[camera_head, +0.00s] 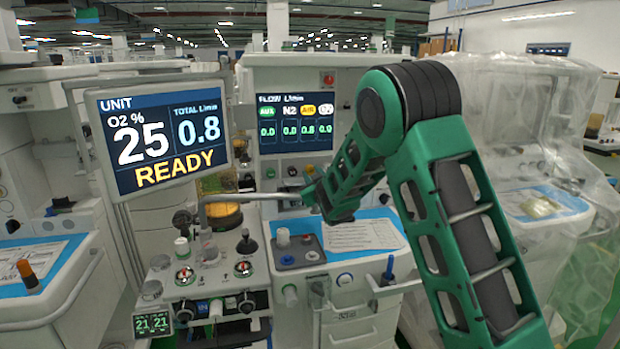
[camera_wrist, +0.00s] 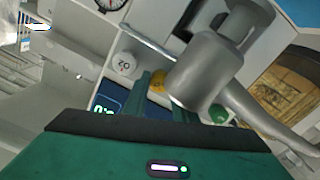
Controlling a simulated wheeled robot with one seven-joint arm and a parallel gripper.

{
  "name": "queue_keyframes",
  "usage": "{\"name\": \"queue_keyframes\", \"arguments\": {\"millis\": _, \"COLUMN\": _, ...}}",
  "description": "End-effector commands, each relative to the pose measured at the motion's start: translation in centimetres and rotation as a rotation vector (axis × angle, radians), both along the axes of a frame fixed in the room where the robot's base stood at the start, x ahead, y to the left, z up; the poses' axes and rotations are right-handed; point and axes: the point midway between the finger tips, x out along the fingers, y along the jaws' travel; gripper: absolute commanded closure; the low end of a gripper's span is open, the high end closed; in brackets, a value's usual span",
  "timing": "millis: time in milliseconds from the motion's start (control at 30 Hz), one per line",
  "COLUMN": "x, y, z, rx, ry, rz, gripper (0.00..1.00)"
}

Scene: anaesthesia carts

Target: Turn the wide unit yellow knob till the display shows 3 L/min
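The wide unit's flow display (camera_head: 293,125) is lit with several columns. The yellow column reads about 0.8 and the others about 0.0. In the wrist view the yellow knob (camera_wrist: 157,83) shows at the fingertips of my gripper (camera_wrist: 163,92), between the two dark green fingers. A grey post covers part of the right finger. I cannot tell whether the fingers touch the knob.
A large screen (camera_head: 160,136) at left reads O2 25 %, total 0.8 L/min, READY. A grey horizontal pipe (camera_head: 245,197) runs close to my gripper. A white knob (camera_wrist: 124,63) and a green knob (camera_wrist: 218,113) flank the yellow one. A plastic-covered cart (camera_head: 535,120) stands at right.

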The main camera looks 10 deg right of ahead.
Motion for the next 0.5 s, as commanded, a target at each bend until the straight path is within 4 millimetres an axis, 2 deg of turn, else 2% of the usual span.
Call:
{"name": "queue_keyframes", "arguments": {"millis": 33, "x": -0.02, "y": 0.11, "z": -0.05, "rx": 0.001, "ry": 0.001, "rz": 0.002, "gripper": 0.63}}
{"name": "queue_keyframes", "arguments": {"millis": 67, "x": -0.02, "y": 0.11, "z": -0.05, "rx": 0.001, "ry": 0.001, "rz": 0.002, "gripper": 0.57}}
{"name": "queue_keyframes", "arguments": {"millis": 367, "x": -0.07, "y": 0.03, "z": -0.02, "rx": 0.001, "ry": 0.000, "rz": 0.001, "gripper": 0.57}}
{"name": "queue_keyframes", "arguments": {"millis": 500, "x": -1.01, "y": 0.05, "z": 0.00, "rx": 0.002, "ry": 0.001, "rz": 0.001, "gripper": 0.57}}
